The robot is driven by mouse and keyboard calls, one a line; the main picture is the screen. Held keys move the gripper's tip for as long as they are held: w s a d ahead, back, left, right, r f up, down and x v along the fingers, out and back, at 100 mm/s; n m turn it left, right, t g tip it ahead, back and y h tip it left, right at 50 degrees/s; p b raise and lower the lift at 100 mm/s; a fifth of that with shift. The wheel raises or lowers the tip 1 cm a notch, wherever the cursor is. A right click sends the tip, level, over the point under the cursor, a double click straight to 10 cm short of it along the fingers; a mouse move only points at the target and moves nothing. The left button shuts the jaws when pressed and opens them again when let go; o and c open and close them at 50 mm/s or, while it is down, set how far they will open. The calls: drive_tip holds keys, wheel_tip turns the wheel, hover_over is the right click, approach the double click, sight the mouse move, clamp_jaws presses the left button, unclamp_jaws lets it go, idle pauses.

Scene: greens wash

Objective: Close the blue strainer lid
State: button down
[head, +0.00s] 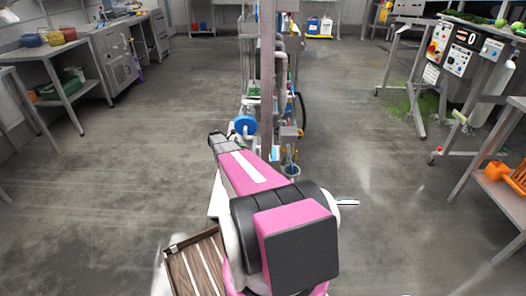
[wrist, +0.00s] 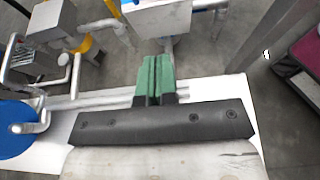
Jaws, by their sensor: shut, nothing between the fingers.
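The blue strainer lid (head: 243,125) shows in the head view as a round blue disc on the pipework of the steel rig, just beyond the end of my arm. In the wrist view, part of a blue disc (wrist: 14,132) shows at the left edge, with a metal rod and fitting by it. I cannot tell how far open the lid stands. My gripper (wrist: 152,75) has green fingertips pressed together with nothing between them. It is to the right of the blue disc in the wrist view and apart from it. In the head view its fingertips are not clear.
The steel rig (head: 284,75) with pipes stands ahead. In the wrist view, a metal box (wrist: 160,18) and a yellow-collared pipe fitting (wrist: 86,46) lie close beyond the fingers. Open floor lies either side.

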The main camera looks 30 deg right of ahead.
approach(275, 159)
drive_tip(key=w+d+f, duration=0.2)
drive_tip(key=w, duration=0.2)
drive_tip(key=shift+s+d+r, duration=0.3)
drive_tip(key=shift+d, duration=0.2)
drive_tip(key=shift+s+d+r, duration=0.25)
drive_tip(key=shift+d, duration=0.25)
drive_tip(key=shift+s+d+r, duration=0.3)
drive_tip(key=shift+d, duration=0.2)
drive_tip(key=d, duration=0.1)
drive_tip(key=s+d+r, duration=0.2)
drive_tip(key=d, duration=0.1)
drive_tip(key=shift+s+r, duration=0.15)
drive_tip(key=shift+s, duration=0.1)
